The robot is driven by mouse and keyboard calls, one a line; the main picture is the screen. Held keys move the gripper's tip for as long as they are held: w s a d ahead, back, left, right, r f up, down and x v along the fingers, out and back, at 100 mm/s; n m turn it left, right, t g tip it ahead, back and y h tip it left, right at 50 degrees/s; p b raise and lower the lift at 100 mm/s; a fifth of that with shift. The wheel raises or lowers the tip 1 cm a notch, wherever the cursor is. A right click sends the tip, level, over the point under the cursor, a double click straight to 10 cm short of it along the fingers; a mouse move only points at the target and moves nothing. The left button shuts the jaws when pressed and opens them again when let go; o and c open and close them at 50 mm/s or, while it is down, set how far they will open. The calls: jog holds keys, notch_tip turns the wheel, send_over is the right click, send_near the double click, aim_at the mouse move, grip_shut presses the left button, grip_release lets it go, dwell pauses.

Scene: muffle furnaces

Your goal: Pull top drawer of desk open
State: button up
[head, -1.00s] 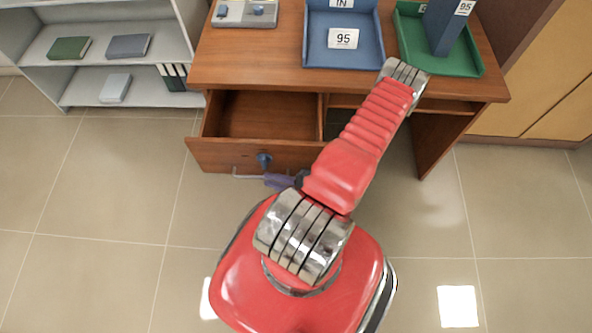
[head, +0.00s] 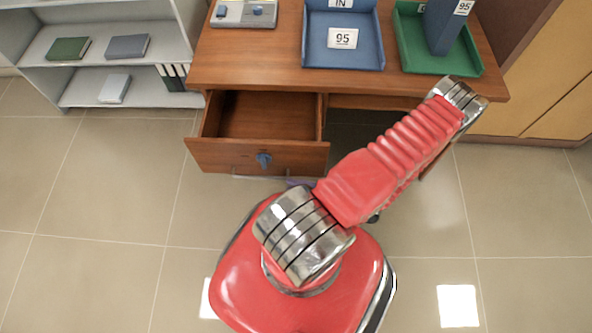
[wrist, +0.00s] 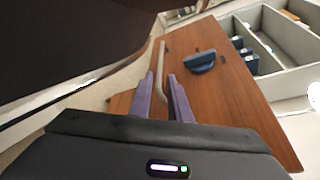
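The desk (head: 240,65) has a wooden drawer (head: 225,155) on its left side, which stands pulled out with its inside showing. A blue knob (head: 263,160) is on the drawer front, and a thin grey bar handle (head: 250,177) shows low in front of it. In the wrist view, the knob (wrist: 200,62) and the bar handle (wrist: 161,60) show against the wood. My gripper (wrist: 161,75) has its two purple fingers apart, with the handle seen running between them. In the head view my arm hides most of the gripper; only a bit of purple shows below the drawer's right end.
On the desk top are a blue tray (head: 344,58), a green tray (head: 440,68) with a blue binder (head: 443,28), and a grey box (head: 245,12). A grey shelf (head: 90,85) stands at left, tan cabinets (head: 550,90) at right. The tiled floor at left is clear.

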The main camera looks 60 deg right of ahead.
jog(key=shift+o, duration=0.2)
jog(key=shift+s, duration=0.1)
jog(key=shift+o, duration=1.2)
jog(key=s+a+r+n+g+y, duration=0.3)
jog(key=r+g+y, duration=0.45)
jog(key=r, duration=0.35)
jog(key=w+r+n+g+h, duration=0.3)
jog(key=w+r+n+g, duration=0.1)
jog(key=r, duration=0.4)
jog(key=w+r+n+g+h, duration=0.3)
jog(key=w+r+n+g, duration=0.15)
jog(key=r, duration=0.35)
jog(key=w+a+r+n+t+h, duration=0.1)
jog(key=w+a+r+n+h, duration=0.15)
jog(key=r, duration=0.35)
jog(key=w+a+r+n+t+h, duration=0.1)
jog(key=w+a+r+n, duration=0.1)
jog(key=w+a+r, duration=0.3)
jog(key=a+r+n+t, duration=0.4)
jog(key=a+r+n, duration=0.2)
jog(key=a+r, duration=0.5)
jog(key=shift+a+r, duration=0.4)
